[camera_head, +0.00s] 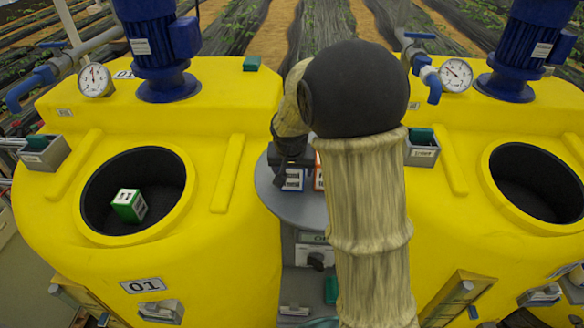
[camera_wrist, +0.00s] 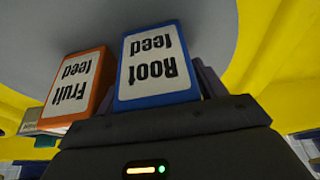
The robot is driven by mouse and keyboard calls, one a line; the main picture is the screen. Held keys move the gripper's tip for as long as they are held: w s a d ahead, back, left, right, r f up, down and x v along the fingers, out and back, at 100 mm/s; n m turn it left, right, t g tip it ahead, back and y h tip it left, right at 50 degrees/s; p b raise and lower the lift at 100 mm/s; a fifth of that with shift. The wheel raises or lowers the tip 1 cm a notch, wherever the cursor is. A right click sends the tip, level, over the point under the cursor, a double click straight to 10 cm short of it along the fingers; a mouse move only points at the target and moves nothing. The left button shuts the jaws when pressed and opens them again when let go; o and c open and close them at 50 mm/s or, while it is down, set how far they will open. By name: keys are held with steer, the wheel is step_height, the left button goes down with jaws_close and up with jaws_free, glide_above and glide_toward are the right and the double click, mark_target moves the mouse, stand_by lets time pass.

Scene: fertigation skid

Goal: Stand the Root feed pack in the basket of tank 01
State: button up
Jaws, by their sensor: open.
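The Root feed pack (camera_wrist: 158,60), a blue box with a white label, stands on a round grey stand (camera_head: 312,217) between the two tanks. Its label also shows in the head view (camera_head: 292,182), just under my gripper (camera_head: 291,165). Tank 01 (camera_head: 222,260) is the yellow tank at left. Its dark round basket opening (camera_head: 100,196) holds a green and white pack (camera_head: 129,205), which looks tilted.
An orange Fruit feed pack (camera_wrist: 75,85) stands close beside the Root feed pack. A second yellow tank (camera_head: 470,240) with its own dark opening (camera_head: 537,180) is at right. Blue motors (camera_head: 160,45), gauges (camera_head: 95,80) and small grey boxes (camera_head: 45,155) rise around the openings.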

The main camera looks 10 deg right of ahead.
stand_by(0.4)
steer(key=c, duration=1.1)
step_height(320, 180, up, 10)
steer(key=b, duration=0.3)
steer(key=shift+r, duration=0.1)
